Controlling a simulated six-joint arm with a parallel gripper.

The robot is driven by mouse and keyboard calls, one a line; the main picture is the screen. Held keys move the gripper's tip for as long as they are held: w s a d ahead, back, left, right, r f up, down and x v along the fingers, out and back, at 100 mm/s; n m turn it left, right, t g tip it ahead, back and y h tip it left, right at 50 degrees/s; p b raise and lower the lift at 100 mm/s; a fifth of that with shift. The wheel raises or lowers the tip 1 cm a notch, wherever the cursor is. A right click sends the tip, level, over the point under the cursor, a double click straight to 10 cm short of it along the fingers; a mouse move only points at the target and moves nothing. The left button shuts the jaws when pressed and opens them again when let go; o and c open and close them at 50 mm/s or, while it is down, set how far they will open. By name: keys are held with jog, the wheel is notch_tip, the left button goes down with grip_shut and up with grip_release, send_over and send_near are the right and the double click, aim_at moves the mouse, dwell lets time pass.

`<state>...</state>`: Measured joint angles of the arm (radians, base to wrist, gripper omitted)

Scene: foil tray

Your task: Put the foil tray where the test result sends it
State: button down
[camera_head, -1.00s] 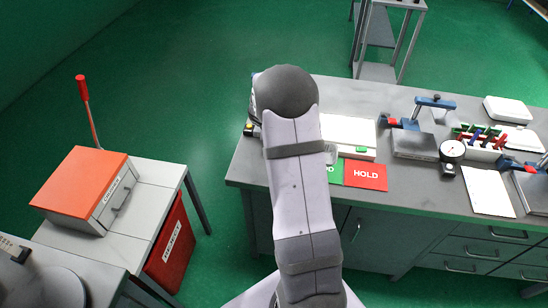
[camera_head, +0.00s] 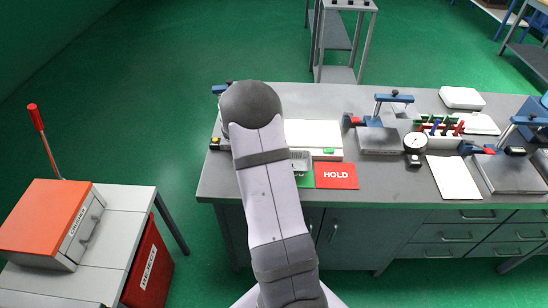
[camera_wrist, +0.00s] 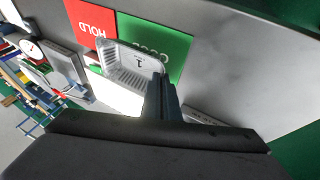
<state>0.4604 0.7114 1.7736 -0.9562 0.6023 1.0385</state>
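The silvery foil tray (camera_wrist: 128,67) is upright in the wrist view, with a dark mark inside. My gripper (camera_wrist: 162,92) has its fingers close together at the tray's near rim and looks shut on it. The tray also shows in the head view (camera_head: 301,160), partly behind my arm. It overlaps the green mat (camera_wrist: 177,50), hiding part of its lettering; whether it touches the mat is unclear. The red HOLD mat (camera_head: 336,175) lies just right of the green one in the head view. A red bin labelled REJECT (camera_head: 148,265) stands at lower left. The fingertips are hidden in the head view.
A white flat device (camera_head: 314,134) stands behind the mats. To the right are a clamp fixture (camera_head: 380,140), a dial gauge (camera_head: 415,145), a white sheet (camera_head: 453,177) and a rack of coloured tools (camera_head: 438,127). An orange-lidded box (camera_head: 45,222) with a red lever stands left.

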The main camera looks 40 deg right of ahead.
jog(key=shift+f+b, duration=1.45)
jog(key=shift+f, duration=0.1)
jog(key=shift+b, duration=0.4)
jog(key=shift+f+b, duration=0.3)
jog(key=shift+b, duration=0.15)
dwell(0.6)
jog(key=c, duration=2)
grip_release()
jog(key=shift+b+v, duration=0.85)
jog(key=shift+v, duration=2.9)
